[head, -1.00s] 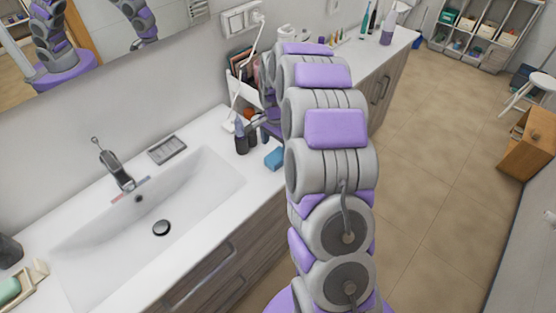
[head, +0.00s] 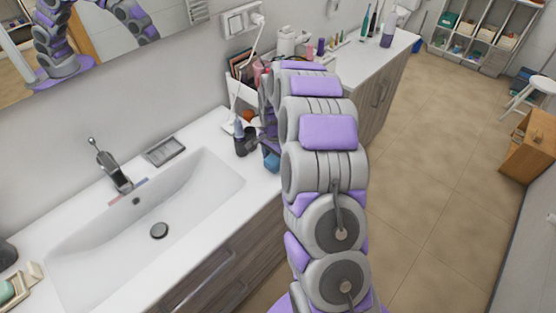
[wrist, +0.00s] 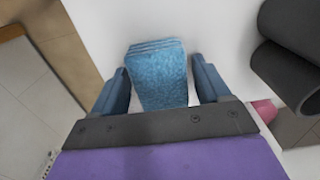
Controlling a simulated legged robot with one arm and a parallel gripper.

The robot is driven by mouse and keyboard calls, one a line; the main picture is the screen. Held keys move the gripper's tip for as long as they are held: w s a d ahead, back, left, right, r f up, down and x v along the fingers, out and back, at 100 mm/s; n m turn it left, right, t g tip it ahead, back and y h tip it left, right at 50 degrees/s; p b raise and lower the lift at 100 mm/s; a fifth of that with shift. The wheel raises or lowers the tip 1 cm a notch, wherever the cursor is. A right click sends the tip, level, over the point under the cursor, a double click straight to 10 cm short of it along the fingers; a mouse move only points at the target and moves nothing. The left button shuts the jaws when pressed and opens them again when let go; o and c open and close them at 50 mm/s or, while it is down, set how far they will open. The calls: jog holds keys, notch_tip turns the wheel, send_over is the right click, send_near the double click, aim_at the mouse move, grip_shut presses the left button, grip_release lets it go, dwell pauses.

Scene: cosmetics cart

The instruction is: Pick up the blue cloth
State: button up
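The blue cloth (wrist: 158,75) is a folded, textured block on the white counter. In the wrist view it lies between the two fingers of my gripper (wrist: 162,85), with a narrow gap on the right; on the left the finger is close and I cannot tell if it touches. My gripper is open around the cloth. In the head view a small part of the cloth (head: 271,162) shows at the counter's front edge, beside my arm. My arm hides the gripper there.
Dark bottles (head: 241,140) stand on the counter just left of the cloth; dark cylinders (wrist: 285,72) show at right in the wrist view. The sink (head: 150,215) is to the left. The counter's front edge is close to the cloth.

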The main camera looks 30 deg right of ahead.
aim_at(275, 159)
jog(key=shift+a, duration=0.3)
jog(key=c, duration=0.5)
jog(key=shift+d, duration=0.1)
jog(key=shift+c, duration=1.2)
jog(key=shift+d, duration=0.15)
jog(key=shift+r, duration=0.15)
notch_tip(275, 159, up, 3)
jog(key=shift+r+p, duration=0.1)
jog(key=shift+p, duration=0.55)
jog(key=shift+s+r, duration=0.2)
jog(key=s+a, duration=0.2)
jog(key=s, duration=0.2)
jog(key=s+a+p, duration=0.1)
jog(key=s+a, duration=0.1)
jog(key=s, duration=0.3)
jog(key=s+a+r+p, duration=0.1)
jog(key=s+a, duration=0.1)
jog(key=s, duration=0.3)
jog(key=shift+s+r, duration=0.1)
jog(key=shift+s, duration=0.15)
